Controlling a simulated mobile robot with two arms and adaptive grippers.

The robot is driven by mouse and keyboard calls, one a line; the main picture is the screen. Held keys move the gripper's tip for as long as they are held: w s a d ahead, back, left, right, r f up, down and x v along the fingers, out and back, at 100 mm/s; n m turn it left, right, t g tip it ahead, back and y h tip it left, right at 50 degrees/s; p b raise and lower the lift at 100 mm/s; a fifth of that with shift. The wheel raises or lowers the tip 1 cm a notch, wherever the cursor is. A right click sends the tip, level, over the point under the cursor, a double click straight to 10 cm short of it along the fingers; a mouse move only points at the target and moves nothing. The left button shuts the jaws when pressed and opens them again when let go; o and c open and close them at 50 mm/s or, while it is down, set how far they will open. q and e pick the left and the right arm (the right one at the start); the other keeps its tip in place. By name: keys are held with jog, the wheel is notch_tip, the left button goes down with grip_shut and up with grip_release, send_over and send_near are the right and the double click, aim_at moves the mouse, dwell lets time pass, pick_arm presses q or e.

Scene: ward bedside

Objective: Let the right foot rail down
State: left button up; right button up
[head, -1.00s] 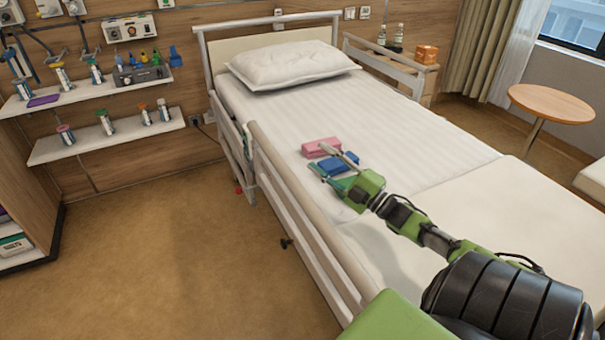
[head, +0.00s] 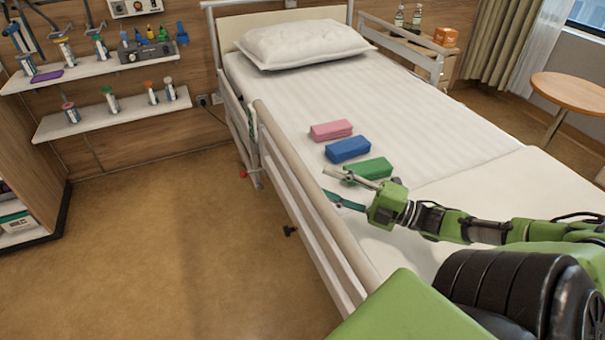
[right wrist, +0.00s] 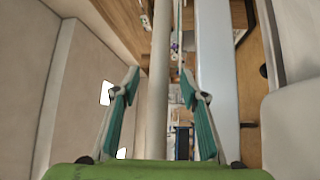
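The right foot rail (head: 310,195) stands raised along the left side of the bed, its beige top bar running toward the pillow end. A black knob (head: 290,231) sits low on its outer side. My right gripper (head: 325,182) is open and empty beside the rail's inner side, over the mattress edge, its fingers pointing left toward the top bar. In the right wrist view, a long pale bar (right wrist: 158,85) runs between the spread fingers without visible contact; I cannot tell its distance. My left gripper is not in view.
Pink (head: 331,130), blue (head: 348,149) and green (head: 368,169) blocks lie on the bed (head: 420,125) near my right gripper. The separate head rail (head: 238,125) has a red knob (head: 243,174). The floor (head: 170,250) left of the bed is clear. Shelves (head: 110,118) hang on the wall.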

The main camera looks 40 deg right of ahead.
aim_at(302, 173)
jog(key=b+x, duration=0.1)
jog(key=x, duration=0.6)
jog(key=shift+w+a, duration=0.2)
jog(key=shift+w, duration=0.1)
grip_shut()
